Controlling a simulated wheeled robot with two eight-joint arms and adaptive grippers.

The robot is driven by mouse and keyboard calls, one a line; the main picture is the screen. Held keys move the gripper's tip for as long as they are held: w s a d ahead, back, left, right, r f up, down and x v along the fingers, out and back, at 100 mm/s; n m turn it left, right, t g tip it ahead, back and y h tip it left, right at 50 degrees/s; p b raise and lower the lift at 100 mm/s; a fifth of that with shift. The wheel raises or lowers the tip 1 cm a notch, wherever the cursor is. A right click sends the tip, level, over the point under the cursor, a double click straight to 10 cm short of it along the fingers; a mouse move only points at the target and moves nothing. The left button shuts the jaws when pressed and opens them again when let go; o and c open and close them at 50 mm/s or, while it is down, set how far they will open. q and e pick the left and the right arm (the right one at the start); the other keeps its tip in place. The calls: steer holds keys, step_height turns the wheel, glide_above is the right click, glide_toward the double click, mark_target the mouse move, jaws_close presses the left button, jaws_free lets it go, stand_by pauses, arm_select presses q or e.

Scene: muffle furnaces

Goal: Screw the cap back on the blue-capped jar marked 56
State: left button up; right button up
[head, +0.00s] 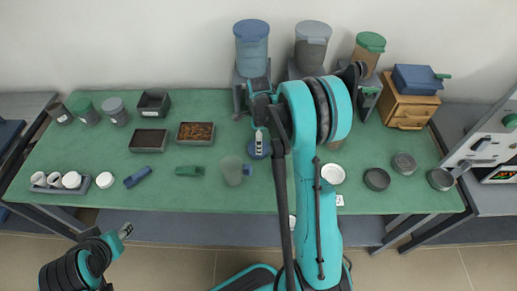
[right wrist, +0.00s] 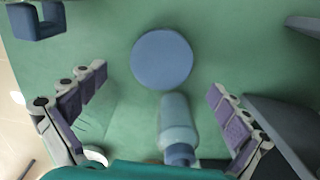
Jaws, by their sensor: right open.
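A round blue cap-like disc (right wrist: 162,60) lies flat on the green table in the right wrist view. A translucent bluish vessel (right wrist: 175,118) with a darker blue end sits just below the disc in the wrist view. I cannot read a 56 on it. My right gripper (right wrist: 158,80) is open, its fingers to either side of disc and vessel, with nothing between them held. My left gripper (head: 126,231) is off the table's front left, its jaws too small to judge.
Several capped containers (head: 251,46) stand on dispensers along the back. Dark trays (head: 195,131), white cups (head: 71,180) and round dishes (head: 377,179) occupy both sides. The front left-centre edge is mostly free.

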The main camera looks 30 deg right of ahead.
steer(key=f+b, duration=0.1)
steer(key=f, duration=0.1)
steer(key=f+b, duration=0.1)
steer(key=f, duration=0.1)
steer(key=shift+w+f, duration=0.2)
steer(key=shift+f, duration=0.15)
steer(key=shift+r, duration=0.1)
steer(key=c, duration=1)
step_height(320, 180, up, 18)
steer(key=p, duration=0.5)
steer(key=shift+p, duration=0.35)
